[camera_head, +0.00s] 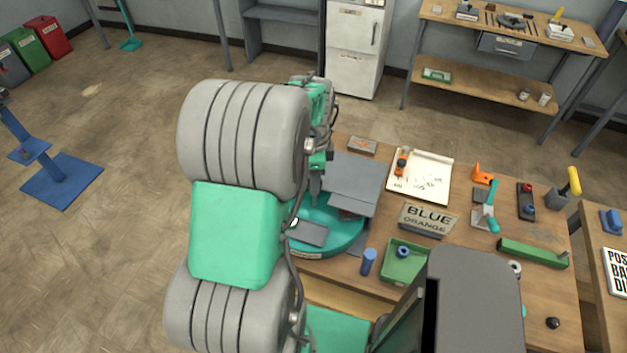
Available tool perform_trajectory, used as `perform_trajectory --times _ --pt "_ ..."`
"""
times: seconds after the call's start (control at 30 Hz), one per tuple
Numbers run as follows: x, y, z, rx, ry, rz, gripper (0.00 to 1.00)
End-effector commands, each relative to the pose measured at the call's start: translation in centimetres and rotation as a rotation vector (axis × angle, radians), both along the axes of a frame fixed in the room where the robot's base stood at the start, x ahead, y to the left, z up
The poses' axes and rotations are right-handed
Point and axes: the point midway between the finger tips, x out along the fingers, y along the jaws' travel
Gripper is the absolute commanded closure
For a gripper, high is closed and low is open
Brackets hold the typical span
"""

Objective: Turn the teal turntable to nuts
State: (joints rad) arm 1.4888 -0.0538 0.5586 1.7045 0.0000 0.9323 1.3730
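The teal turntable (346,243) sits on the wooden workbench, just right of my arm. Its left part is hidden behind my arm. A flat grey piece (307,232) lies on its near side, and a larger grey box-like shape (352,180) rises over its far side. Small marking shows on the near rim, too small to read. I cannot make out any nuts on it. My gripper (315,188) points down over the turntable's far left part, mostly hidden by my arm. I cannot tell whether its fingers are apart or touch anything.
Right of the turntable are a blue cylinder (368,261), a green tray (403,265) and a "BLUE ORANGE" sign (428,219). A white tray (421,174) with small parts lies behind. Tools and a green channel (532,253) fill the right side. Floor at left is mostly open.

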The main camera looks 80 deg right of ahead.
Motion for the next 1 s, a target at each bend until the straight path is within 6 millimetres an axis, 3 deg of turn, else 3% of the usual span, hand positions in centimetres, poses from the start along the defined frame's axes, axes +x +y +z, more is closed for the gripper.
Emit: perform_trajectory --times 0.47,1.0 --pt "0.02 -0.01 0.04 0.000 0.000 0.001 0.99" --pt "0.04 -0.03 0.07 -0.001 0.000 0.001 1.00"
